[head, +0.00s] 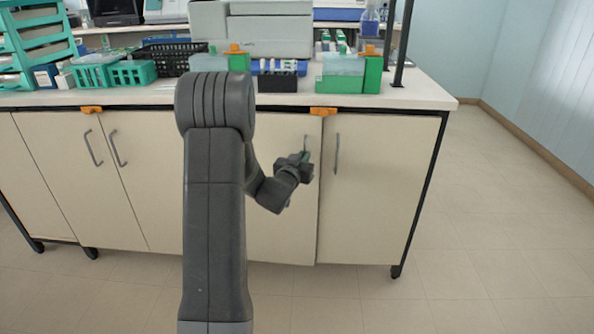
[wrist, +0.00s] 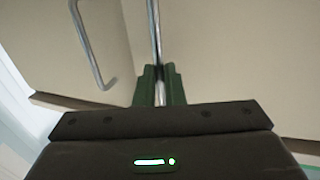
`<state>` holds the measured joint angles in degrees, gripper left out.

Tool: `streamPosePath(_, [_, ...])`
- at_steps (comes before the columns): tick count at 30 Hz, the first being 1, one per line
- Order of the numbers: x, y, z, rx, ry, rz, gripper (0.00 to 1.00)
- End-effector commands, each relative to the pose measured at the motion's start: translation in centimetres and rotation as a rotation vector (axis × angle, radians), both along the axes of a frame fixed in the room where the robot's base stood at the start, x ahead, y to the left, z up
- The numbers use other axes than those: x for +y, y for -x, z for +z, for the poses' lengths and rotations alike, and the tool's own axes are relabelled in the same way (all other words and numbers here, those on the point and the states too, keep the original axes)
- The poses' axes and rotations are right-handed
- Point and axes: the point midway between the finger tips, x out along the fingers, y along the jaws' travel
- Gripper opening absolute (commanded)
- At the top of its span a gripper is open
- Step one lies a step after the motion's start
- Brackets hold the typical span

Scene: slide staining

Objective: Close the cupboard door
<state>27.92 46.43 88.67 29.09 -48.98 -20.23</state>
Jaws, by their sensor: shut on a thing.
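The cupboard has pale cream doors with slim metal handles under the bench. The door at my gripper (head: 270,225) is the left one of the right-hand pair. It looks slightly proud of its neighbour (head: 375,200), but how far it stands open is hard to tell. My gripper (head: 304,157) is at this door's handle (head: 306,140). In the wrist view, its green fingers (wrist: 160,85) are shut on the metal handle (wrist: 155,35). My arm hides part of this door in the head view.
The neighbouring door has its own handle (head: 337,153), close to my gripper. Orange clips (head: 323,111) sit on the bench edge above the doors. Racks and a grey instrument (head: 270,30) stand on the bench top. The floor (head: 480,230) at the right is clear.

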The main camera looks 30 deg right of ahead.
Motion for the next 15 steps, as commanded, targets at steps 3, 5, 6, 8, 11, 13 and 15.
streamPosePath(3, [-0.9, -0.8, -0.1, 0.0, -0.001, -0.003, 0.0])
streamPosePath(5, [-1.1, -1.0, 0.0, -0.001, -0.002, -0.004, 0.0])
streamPosePath(6, [-1.3, -1.2, 0.0, -0.002, -0.001, -0.004, 0.0])
streamPosePath(8, [-1.4, -1.3, 0.0, -0.002, -0.001, -0.005, 0.0])
streamPosePath(11, [-1.6, -1.5, 0.0, -0.002, -0.001, -0.005, 0.0])
streamPosePath(13, [-1.6, -1.6, 0.1, -0.002, -0.001, -0.005, 0.0])
streamPosePath(15, [-1.7, -1.6, 0.1, -0.003, 0.0, -0.005, 0.0])
